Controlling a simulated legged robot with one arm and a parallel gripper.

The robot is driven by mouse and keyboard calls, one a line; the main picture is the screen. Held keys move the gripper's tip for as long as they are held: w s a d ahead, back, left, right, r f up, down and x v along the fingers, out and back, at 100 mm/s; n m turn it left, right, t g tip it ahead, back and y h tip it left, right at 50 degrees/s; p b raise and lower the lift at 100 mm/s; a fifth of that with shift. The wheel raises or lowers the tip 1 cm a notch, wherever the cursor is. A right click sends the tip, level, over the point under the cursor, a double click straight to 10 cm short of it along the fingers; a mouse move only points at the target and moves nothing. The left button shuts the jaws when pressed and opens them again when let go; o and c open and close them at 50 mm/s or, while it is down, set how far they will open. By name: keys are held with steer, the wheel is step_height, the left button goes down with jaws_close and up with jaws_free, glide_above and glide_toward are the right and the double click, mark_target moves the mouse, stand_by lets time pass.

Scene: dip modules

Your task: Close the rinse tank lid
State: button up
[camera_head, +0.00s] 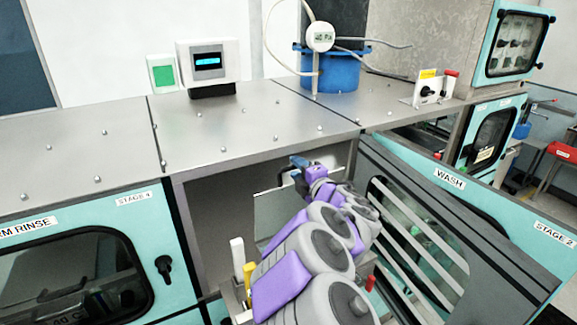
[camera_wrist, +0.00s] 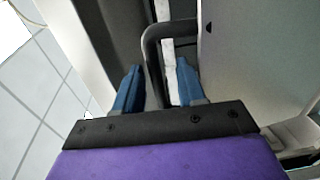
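A light grey panel, which looks like the rinse tank lid (camera_head: 275,217), stands raised inside the open bay in the head view, partly hidden by my arm. In the wrist view the lid (camera_wrist: 255,60) fills the right side, with a dark bent bar handle (camera_wrist: 153,62) at its left edge. My gripper (camera_head: 300,163) is at the upper edge of the lid, by the handle. In the wrist view the two blue fingertips of my gripper (camera_wrist: 158,78) are apart, and the handle's long bar runs between them with visible gaps. Contact cannot be made out.
A steel counter (camera_head: 225,140) runs above and behind the bay. The tilted WASH panel (camera_head: 450,200) is close on the right. The STAGE 4 cabinet (camera_head: 150,225) is on the left. A white and a yellow handle (camera_head: 248,275) stand up beside my arm.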

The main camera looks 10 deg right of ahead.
steer(key=shift+w+d, duration=0.65)
steer(key=shift+w, duration=0.15)
steer(key=shift+w+a, duration=0.1)
steer(key=shift+w, duration=0.05)
steer(key=a, duration=0.4)
steer(key=shift+w+a, duration=0.1)
steer(key=shift+a, duration=0.25)
steer(key=shift+c, duration=0.7)
steer(key=d, duration=0.3)
steer(key=shift+d, duration=0.2)
steer(key=c, duration=0.5)
steer(key=shift+d, duration=0.25)
steer(key=shift+c, duration=0.5)
steer(key=shift+a+f, duration=0.1)
steer(key=shift+a, duration=0.35)
jaws_close()
